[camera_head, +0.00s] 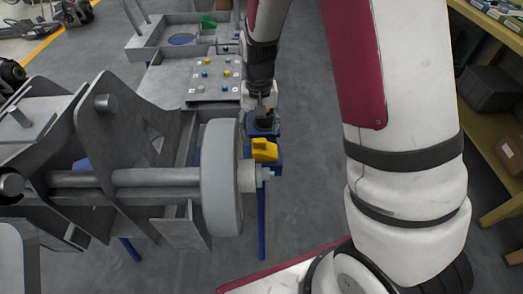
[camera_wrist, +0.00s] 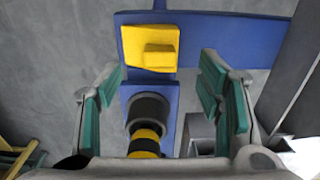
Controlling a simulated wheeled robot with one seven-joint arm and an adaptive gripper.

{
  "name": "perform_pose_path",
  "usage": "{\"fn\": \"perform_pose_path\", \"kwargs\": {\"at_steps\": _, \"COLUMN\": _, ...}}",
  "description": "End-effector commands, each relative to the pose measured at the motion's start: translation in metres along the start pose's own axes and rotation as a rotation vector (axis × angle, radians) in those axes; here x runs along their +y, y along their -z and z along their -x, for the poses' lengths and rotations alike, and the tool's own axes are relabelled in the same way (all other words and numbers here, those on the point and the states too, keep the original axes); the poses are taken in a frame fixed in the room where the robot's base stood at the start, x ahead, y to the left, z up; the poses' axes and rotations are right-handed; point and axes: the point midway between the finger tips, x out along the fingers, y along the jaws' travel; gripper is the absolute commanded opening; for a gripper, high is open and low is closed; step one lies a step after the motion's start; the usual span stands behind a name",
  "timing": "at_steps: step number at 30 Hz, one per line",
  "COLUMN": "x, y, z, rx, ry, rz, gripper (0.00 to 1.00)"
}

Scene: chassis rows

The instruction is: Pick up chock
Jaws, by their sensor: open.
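The yellow chock (camera_head: 264,150) rests on a blue support (camera_head: 263,215) beside the grey wheel in the head view. In the wrist view the chock (camera_wrist: 150,47) lies on the blue surface (camera_wrist: 240,38), a flat piece with a raised block. My gripper (camera_head: 262,122) is just beyond the chock in the head view, close to it. In the wrist view its two green-padded fingers (camera_wrist: 164,82) are spread wide, with nothing clasped between them. The chock lies ahead of the fingertips. A black and yellow cylinder (camera_wrist: 148,122) stands between the fingers, nearer the camera.
The grey wheel (camera_head: 221,178) and its axle frame (camera_head: 110,150) fill the left side. A grey panel with coloured knobs (camera_head: 215,77) lies farther back. Shelves with boxes (camera_head: 492,88) stand at the right. Grey floor (camera_head: 310,170) is clear right of the support.

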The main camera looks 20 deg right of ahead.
Motion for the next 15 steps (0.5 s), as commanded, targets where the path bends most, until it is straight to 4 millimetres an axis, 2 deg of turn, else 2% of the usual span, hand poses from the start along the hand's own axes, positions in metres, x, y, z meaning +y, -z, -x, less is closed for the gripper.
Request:
{"fn": "perform_pose_path", "kwargs": {"at_steps": 1, "x": 0.000, "y": 0.000, "z": -0.007, "rx": -0.002, "ry": -0.001, "rz": -0.001, "gripper": 0.61}}
{"fn": "perform_pose_path", "kwargs": {"at_steps": 10, "x": 0.000, "y": 0.001, "z": -0.024, "rx": -0.001, "ry": -0.001, "rz": 0.000, "gripper": 0.61}}
{"fn": "perform_pose_path", "kwargs": {"at_steps": 15, "x": -0.002, "y": 0.004, "z": -0.049, "rx": -0.002, "ry": -0.001, "rz": 0.000, "gripper": 0.61}}
